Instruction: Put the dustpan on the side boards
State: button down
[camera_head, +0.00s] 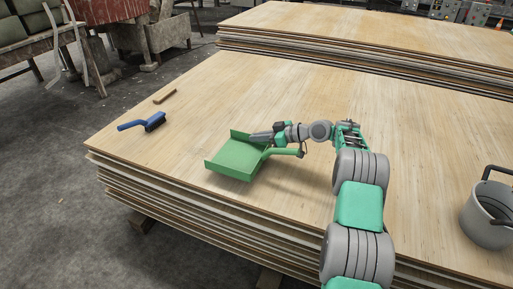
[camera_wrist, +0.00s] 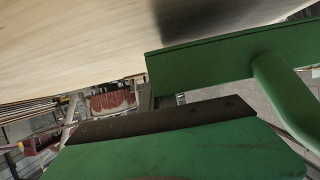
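The green dustpan (camera_head: 231,158) is over the front stack of boards (camera_head: 205,104), near its front edge. Its open side faces the lower left and its handle (camera_head: 285,152) points right. My gripper (camera_head: 259,136) reaches in from the right at the dustpan's far wall, above the handle. In the wrist view the dustpan wall (camera_wrist: 215,60) and its handle (camera_wrist: 284,95) are very close to the camera. I cannot make out the fingertips there, so I cannot tell whether they close on the wall. Whether the dustpan touches the boards is also unclear.
A second stack of boards (camera_head: 300,25) stands behind, across a narrow gap. A blue brush (camera_head: 145,122) and a small wooden block (camera_head: 165,96) lie on the front stack at left. A grey bucket (camera_head: 485,217) stands at right. The front stack's far middle is clear.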

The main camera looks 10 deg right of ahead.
aim_at(257, 143)
notch_tip(257, 143, down, 3)
jog(key=shift+w+f+b, duration=0.1)
jog(key=shift+f+b, duration=0.05)
jog(key=shift+b, duration=0.7)
jog(key=shift+f, duration=0.2)
jog(key=c, duration=1.6)
grip_release()
jog(key=shift+r, duration=0.1)
jog(key=shift+c, duration=0.2)
